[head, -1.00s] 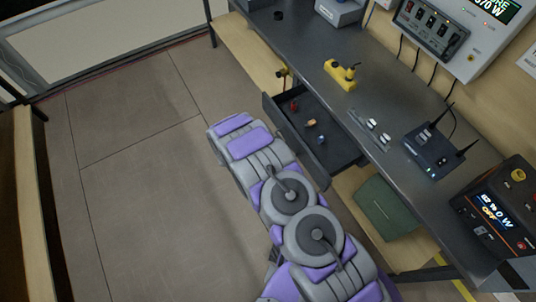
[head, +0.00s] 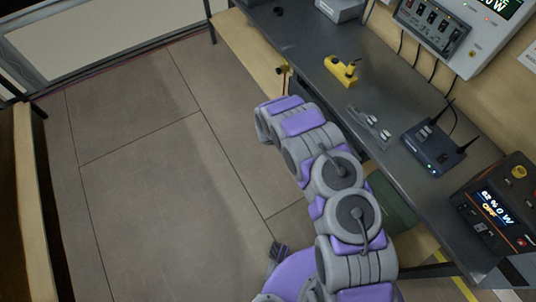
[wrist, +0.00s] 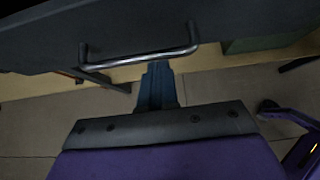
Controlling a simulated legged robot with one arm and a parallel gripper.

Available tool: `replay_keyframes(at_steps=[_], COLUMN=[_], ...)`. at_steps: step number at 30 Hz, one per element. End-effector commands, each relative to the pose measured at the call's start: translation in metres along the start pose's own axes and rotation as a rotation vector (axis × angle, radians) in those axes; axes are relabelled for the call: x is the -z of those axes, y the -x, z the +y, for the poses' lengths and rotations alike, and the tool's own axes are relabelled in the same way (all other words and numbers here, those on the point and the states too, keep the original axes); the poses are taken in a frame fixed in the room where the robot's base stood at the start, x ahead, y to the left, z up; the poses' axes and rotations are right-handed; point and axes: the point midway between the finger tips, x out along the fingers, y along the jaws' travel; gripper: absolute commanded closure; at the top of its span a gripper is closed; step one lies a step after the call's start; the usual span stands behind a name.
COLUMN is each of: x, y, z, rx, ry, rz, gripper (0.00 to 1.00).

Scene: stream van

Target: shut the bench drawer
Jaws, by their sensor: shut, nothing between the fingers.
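The drawer front (wrist: 130,30) is a dark panel across the top of the wrist view, with a bent metal bar handle (wrist: 140,58). In the head view my purple and grey arm reaches to the bench front and covers nearly all of the drawer. How far the drawer stands out, and the small items inside it, cannot be seen there.
A green box (head: 392,203) sits under the bench. The floor (head: 150,190) to the left is clear.

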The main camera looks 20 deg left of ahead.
Motion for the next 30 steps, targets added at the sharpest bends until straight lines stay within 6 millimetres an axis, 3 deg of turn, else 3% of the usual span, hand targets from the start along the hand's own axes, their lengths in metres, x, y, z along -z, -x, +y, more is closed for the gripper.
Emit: replay_keyframes(at_steps=[3, 9, 30], x=[-0.011, -0.022, -0.026], y=[-0.016, -0.029, -0.033], z=[-0.001, -0.001, -0.003], rx=[0.003, 0.002, 0.003], ry=[-0.003, 0.000, -0.004], rz=[0.000, 0.001, -0.001], gripper=[1.00, 1.00, 1.00])
